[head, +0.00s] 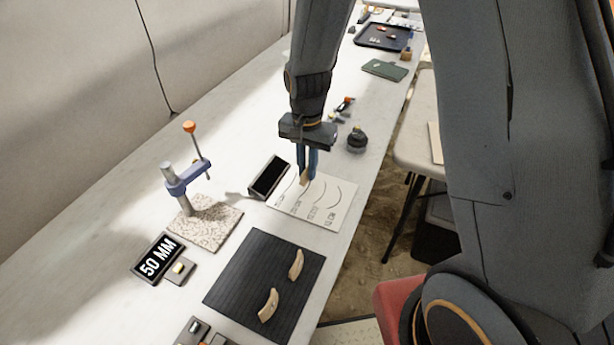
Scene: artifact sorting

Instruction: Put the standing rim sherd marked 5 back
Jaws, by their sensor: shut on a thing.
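My gripper (307,172) points down over the white chart (330,218) with curved lines. It is shut on a small tan sherd (304,178), whose lower end is at or just above the chart; I cannot tell if it touches. No number can be read on this sherd. Two more tan sherds, one nearer (268,305) and one farther (296,264), lie on the black ribbed mat (235,284). Their marks cannot be read either. The gripper fingers hide part of the held sherd.
A black block (269,177) stands left of the chart. A clamp stand (184,180) with an orange knob rises from a speckled base at left. A "50 MM" sign (158,258) sits near it. A dark round object (357,138) lies right of my gripper, near the table edge.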

